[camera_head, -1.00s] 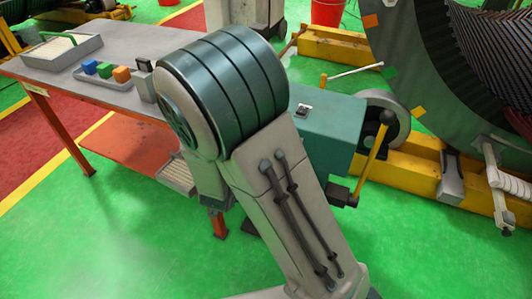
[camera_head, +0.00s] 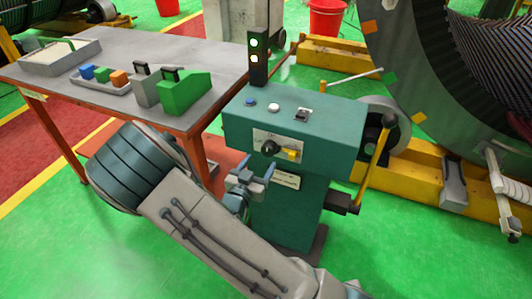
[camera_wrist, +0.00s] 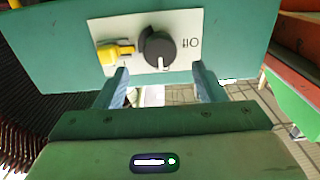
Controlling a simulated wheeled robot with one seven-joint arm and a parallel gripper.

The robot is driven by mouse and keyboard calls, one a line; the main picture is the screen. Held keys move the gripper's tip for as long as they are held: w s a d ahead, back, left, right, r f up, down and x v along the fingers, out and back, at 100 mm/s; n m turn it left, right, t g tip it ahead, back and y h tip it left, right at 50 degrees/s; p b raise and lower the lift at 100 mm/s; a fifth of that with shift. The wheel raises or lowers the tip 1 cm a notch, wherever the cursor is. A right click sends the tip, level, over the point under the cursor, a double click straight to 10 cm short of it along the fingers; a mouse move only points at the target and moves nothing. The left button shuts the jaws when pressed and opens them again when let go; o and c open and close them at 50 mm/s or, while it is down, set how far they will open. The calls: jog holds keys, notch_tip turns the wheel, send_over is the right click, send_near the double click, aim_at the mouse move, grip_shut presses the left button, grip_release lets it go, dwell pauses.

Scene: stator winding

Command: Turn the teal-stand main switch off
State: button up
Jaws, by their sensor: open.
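The teal stand (camera_head: 293,128) is in the middle of the head view. Its front has a pale plate with a round black rotary switch (camera_head: 268,147) and a yellow part (camera_head: 291,155) beside it. In the wrist view the black switch (camera_wrist: 158,50) shows a white pointer mark aimed at the picture's bottom, with small markings to its right; the yellow part (camera_wrist: 113,52) is to its left. My gripper (camera_head: 256,173) is open and empty just below the plate in the head view. In the wrist view its fingers (camera_wrist: 163,80) point toward the switch, apart from it.
A signal post (camera_head: 257,58) with two lit lamps stands behind the stand. Buttons are on its top. A crank with a yellow handle (camera_head: 374,165) sticks out on the right. A table (camera_head: 140,50) with trays and a green block (camera_head: 185,92) is on the left.

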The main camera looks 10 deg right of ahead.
aim_at(267, 152)
jog(key=x, duration=0.6)
jog(key=c, duration=1)
